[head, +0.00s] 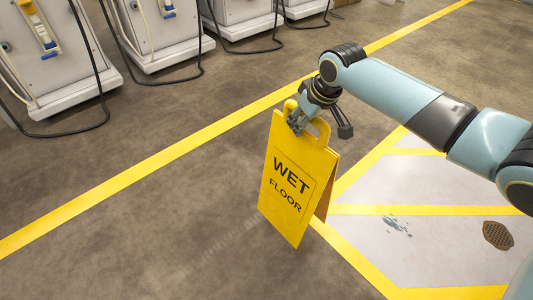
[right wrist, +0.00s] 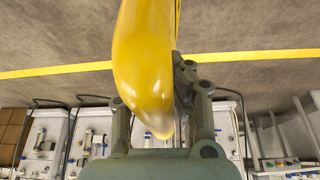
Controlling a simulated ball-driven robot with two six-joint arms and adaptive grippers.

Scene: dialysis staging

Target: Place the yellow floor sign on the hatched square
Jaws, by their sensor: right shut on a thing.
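The yellow floor sign (head: 287,190) reads "WET FLOOR" and is upright in the head view, just left of the hatched square. My right gripper (head: 298,122) is shut on the handle at its top. The right wrist view shows the yellow handle (right wrist: 145,65) close up between the fingers (right wrist: 165,130). The hatched square (head: 390,210) is a light floor area with yellow border and stripes at the right, partly hidden by my right arm. I cannot tell whether the sign touches the floor. My left gripper is not in view.
A wet splash (head: 396,226) and a round drain grate (head: 497,235) lie in the hatched area. White machines (head: 160,40) with black hoses stand along the back left, behind a long yellow floor line (head: 150,165). The floor at the left is clear.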

